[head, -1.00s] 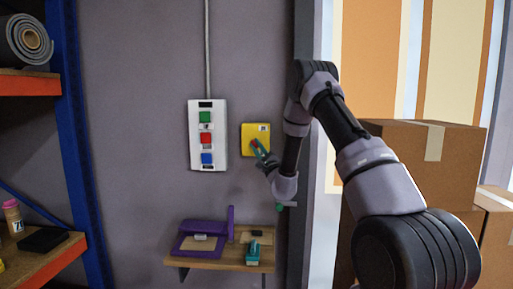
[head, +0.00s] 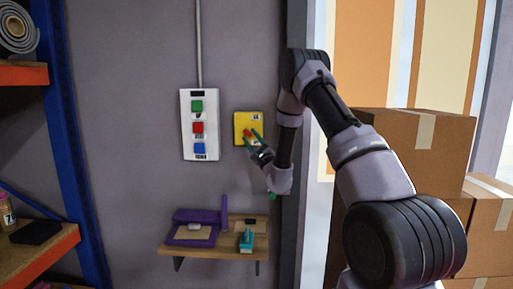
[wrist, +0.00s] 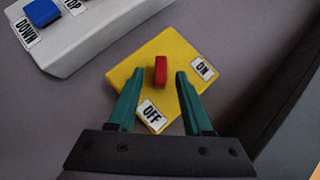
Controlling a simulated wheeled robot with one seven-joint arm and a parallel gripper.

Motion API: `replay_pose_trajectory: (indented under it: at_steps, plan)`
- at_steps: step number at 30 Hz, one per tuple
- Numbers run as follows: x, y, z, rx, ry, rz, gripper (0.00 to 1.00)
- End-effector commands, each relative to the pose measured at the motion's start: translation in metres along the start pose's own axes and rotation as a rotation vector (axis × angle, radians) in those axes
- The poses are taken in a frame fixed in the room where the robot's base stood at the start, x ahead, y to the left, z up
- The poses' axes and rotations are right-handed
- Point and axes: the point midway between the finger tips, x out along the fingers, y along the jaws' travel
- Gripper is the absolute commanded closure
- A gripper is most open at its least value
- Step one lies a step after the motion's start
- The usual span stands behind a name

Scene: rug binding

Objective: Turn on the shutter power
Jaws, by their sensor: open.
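The shutter power switch is a yellow box (head: 240,123) on the grey wall, with a red knob (wrist: 160,68) standing out of its face. In the wrist view the box (wrist: 172,48) carries an ON label (wrist: 204,68) at the right and an OFF label (wrist: 151,114) at the lower left. The knob's handle runs upright in that picture; I cannot tell which label it points to. My gripper (head: 253,137) is open in front of the box. Its teal fingers (wrist: 160,80) are on either side of the knob, with a visible gap on both sides.
A white control panel (head: 187,130) with green, red and blue buttons is on the wall left of the switch. A small wooden shelf (head: 232,249) with purple and teal items is below. Cardboard boxes (head: 415,150) stand at the right, and a blue-framed rack (head: 75,160) at the left.

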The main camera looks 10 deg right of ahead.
Motion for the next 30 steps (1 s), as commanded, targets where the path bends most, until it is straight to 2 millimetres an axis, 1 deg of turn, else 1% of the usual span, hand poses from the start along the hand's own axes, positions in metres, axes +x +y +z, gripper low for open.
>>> replay_pose_trajectory:
  at_steps: [1,6,9,12,15,19,30]
  plan:
    - [-0.011,0.001,-0.001,0.002,0.004,0.004,0.5]
    - [-0.047,0.001,-0.001,0.002,0.004,0.003,0.5]
    - [-0.065,0.001,-0.001,0.004,0.006,0.003,0.5]
    - [-0.076,0.0,0.0,0.002,0.002,0.0,0.5]
    - [-0.084,0.0,0.0,0.001,0.001,0.0,0.5]
    - [-0.089,0.0,0.0,0.002,0.003,0.0,0.5]
    - [-0.089,0.0,0.002,0.003,-0.003,0.002,0.5]
